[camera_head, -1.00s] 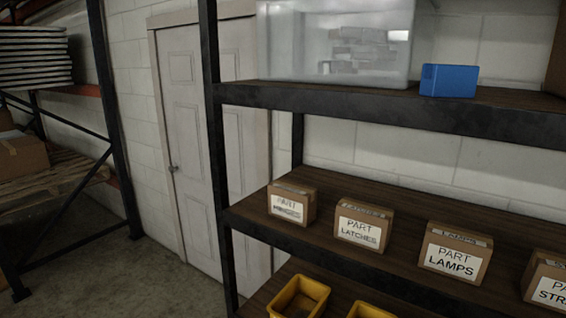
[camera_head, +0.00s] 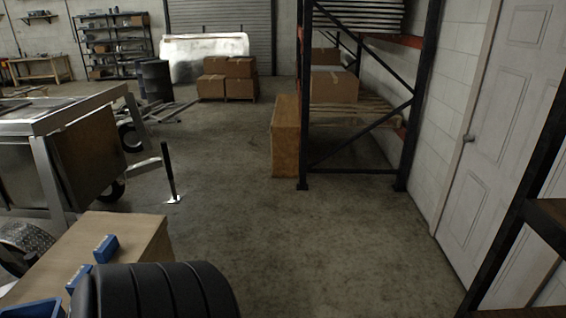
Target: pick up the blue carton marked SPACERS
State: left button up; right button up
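No carton with a readable SPACERS mark shows. Two small blue boxes lie on a tan-topped table or crate at the lower left: one blue box (camera_head: 106,248) farther back, and another blue box (camera_head: 78,278) nearer, partly hidden by a black ribbed round thing. Any lettering on them is too small to read. Neither of my grippers is in view.
The black ribbed round thing (camera_head: 165,292), tyre-like, stands in front. A blue tray (camera_head: 32,309) is cut off at the lower left. An aluminium trailer (camera_head: 45,170) is at left. A pallet rack (camera_head: 425,90) and white door (camera_head: 500,130) are at right. The concrete floor between is clear.

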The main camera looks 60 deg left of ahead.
aim_at(85, 269)
jog(key=u, duration=3.25)
